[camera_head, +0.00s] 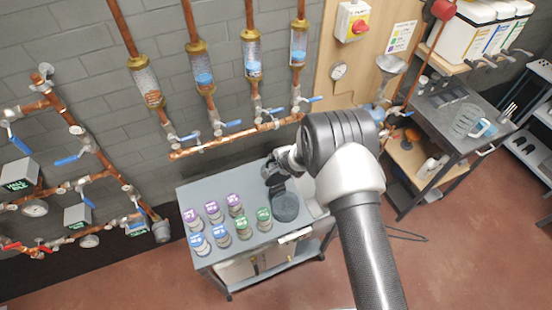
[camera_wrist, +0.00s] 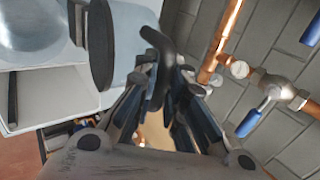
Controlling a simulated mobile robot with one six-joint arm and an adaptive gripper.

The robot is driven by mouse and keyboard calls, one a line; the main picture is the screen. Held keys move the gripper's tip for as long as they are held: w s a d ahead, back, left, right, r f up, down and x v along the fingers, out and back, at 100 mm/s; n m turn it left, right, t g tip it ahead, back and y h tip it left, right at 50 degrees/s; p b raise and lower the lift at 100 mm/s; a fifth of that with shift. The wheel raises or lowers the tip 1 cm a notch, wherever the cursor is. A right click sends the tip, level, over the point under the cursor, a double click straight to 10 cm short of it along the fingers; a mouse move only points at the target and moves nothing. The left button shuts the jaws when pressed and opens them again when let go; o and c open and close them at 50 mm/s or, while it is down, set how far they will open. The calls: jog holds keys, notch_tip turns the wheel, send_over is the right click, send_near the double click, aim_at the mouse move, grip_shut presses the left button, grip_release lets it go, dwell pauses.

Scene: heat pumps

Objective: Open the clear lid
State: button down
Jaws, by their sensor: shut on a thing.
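My gripper (camera_wrist: 162,85) is shut on this handle. In the head view my gripper (camera_head: 272,168) is over the back of the grey cart, just behind a dark round piece (camera_head: 285,207). My arm hides part of this area, and the lid is not clear there.
Several purple-, blue- and green-topped jars (camera_head: 222,232) stand on the grey cart (camera_head: 205,258), left of the dark round piece. Copper pipes (camera_head: 235,136) with blue-handled valves run along the wall close behind. A dark workbench (camera_head: 450,125) stands at the right.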

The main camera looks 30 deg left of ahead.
jog(key=shift+w+r, duration=0.3)
jog(key=shift+r, duration=0.1)
jog(key=c, duration=1.8)
grip_release()
jog(key=shift+o, duration=0.8)
jog(key=shift+s+d+f, duration=0.15)
jog(key=shift+f, duration=0.05)
jog(key=v, duration=1.2)
jog(key=shift+s, duration=0.2)
jog(key=shift+c, duration=0.3)
